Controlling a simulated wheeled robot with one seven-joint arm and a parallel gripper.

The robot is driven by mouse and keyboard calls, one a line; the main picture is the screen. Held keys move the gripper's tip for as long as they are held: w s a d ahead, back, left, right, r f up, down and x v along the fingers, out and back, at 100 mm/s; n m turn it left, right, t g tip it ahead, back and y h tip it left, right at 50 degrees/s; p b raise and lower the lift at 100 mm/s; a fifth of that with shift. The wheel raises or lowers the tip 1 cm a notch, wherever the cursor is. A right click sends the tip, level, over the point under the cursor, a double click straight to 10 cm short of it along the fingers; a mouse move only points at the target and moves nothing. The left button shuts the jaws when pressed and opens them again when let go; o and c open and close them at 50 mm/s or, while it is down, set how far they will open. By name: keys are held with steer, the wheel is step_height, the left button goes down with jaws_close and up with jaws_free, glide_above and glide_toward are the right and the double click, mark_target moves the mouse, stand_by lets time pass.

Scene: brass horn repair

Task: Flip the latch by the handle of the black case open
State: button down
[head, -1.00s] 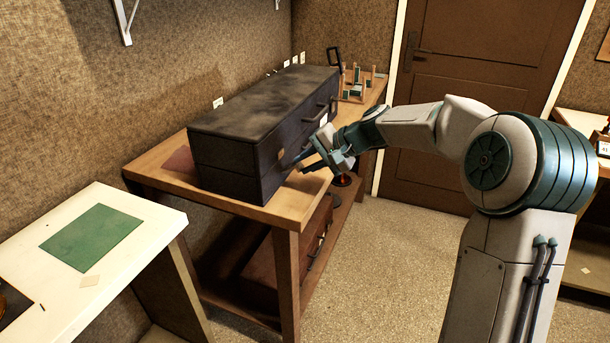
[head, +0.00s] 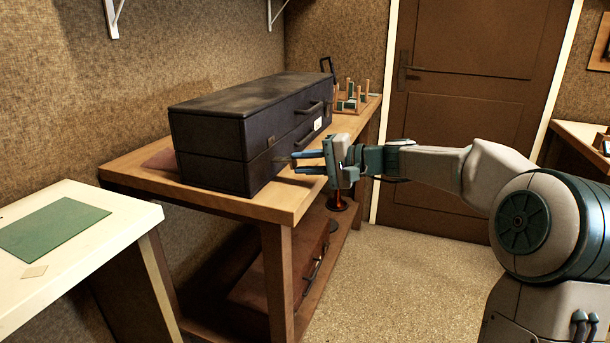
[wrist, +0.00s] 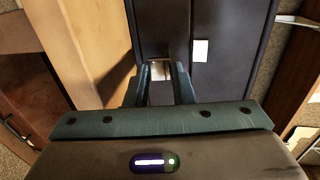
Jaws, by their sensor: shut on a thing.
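The black case (head: 212,135) lies shut on the wooden bench, with its front face towards my arm. A dark handle (head: 310,107) is on its front. A small metal latch (wrist: 160,70) sits on the seam of the case and lies between my fingertips in the wrist view. My gripper (head: 293,162) is at the case's front, level with the seam, its two fingers pointing at the case. It is shut on the latch. The wrist view shows the fingers (wrist: 161,72) on either side of it; their exact contact is hard to make out.
The bench top (head: 290,195) has a bare strip before the case. A rack with upright pegs (head: 352,98) stands behind it. A brown case (head: 275,275) lies on the lower shelf. A white table with a green mat (head: 55,228) is at left. Open floor lies right of the bench.

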steer(key=shift+f+b, duration=0.4)
steer(key=shift+f, duration=0.1)
steer(key=c, duration=1.4)
jaws_free()
steer(key=shift+o, duration=0.2)
steer(key=shift+r, duration=0.1)
steer(key=shift+d+r, duration=0.1)
steer(key=shift+s+d+r, duration=0.1)
steer(key=shift+d, duration=0.2)
steer(key=p+v, duration=0.2)
steer(key=v, duration=1.1)
steer(key=shift+f, duration=0.3)
